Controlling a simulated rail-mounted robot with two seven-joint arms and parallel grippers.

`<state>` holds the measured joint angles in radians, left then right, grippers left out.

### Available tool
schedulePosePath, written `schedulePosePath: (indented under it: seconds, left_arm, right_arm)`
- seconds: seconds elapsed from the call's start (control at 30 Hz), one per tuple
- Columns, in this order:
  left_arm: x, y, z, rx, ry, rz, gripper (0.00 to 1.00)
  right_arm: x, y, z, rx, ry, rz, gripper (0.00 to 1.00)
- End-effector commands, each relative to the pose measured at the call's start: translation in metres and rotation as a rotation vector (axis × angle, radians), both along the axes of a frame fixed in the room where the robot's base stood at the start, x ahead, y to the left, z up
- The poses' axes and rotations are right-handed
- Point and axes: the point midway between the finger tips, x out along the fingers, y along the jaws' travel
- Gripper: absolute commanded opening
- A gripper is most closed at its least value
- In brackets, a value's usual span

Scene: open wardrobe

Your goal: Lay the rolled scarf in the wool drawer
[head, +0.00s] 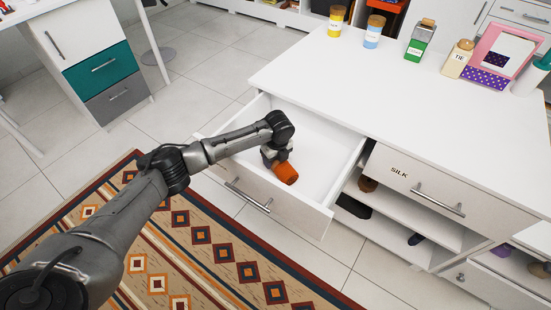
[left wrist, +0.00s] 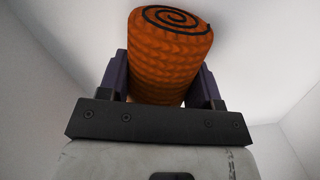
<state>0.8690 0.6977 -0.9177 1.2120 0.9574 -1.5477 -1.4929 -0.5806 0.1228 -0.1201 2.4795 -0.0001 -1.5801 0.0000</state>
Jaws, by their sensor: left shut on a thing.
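The rolled scarf (head: 286,173) is an orange knitted roll; its dark spiral end shows in the left wrist view (left wrist: 170,60). My left gripper (head: 275,158) is shut on it, one finger on each side. Gripper and scarf are inside the outline of an open white drawer (head: 322,213). No label shows on this drawer's front. I cannot tell whether the scarf touches the drawer floor. The rest of the drawer floor that shows looks empty. My right gripper is not in view.
The white dresser top (head: 370,95) holds several jars along its back, such as a green one (head: 418,42). A closed drawer marked SILK (head: 412,185) is to the right, above open shelves (head: 410,220). A patterned rug (head: 200,245) lies on the floor.

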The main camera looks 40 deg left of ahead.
Motion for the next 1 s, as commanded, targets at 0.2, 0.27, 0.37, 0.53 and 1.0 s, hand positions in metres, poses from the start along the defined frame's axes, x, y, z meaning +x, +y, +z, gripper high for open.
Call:
schedulePosePath:
  seconds: [0.2,0.27,0.37,0.53,1.0]
  left_arm:
    - [0.000,0.000,-0.002,0.000,0.001,0.000,0.73]
    - [0.000,0.000,-0.002,0.000,0.001,0.000,0.78]
    - [0.000,0.000,-0.002,0.000,0.001,0.000,0.84]
    - [0.000,0.000,-0.002,0.000,0.000,0.000,0.84]
    - [0.000,-0.005,0.067,-0.001,-0.002,-0.001,0.84]
  right_arm:
    - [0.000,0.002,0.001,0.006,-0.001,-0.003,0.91]
    - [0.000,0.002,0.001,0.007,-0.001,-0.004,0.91]
    - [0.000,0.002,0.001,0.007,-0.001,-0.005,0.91]
    - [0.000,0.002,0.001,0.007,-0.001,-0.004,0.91]
    - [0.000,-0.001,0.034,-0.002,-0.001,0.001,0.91]
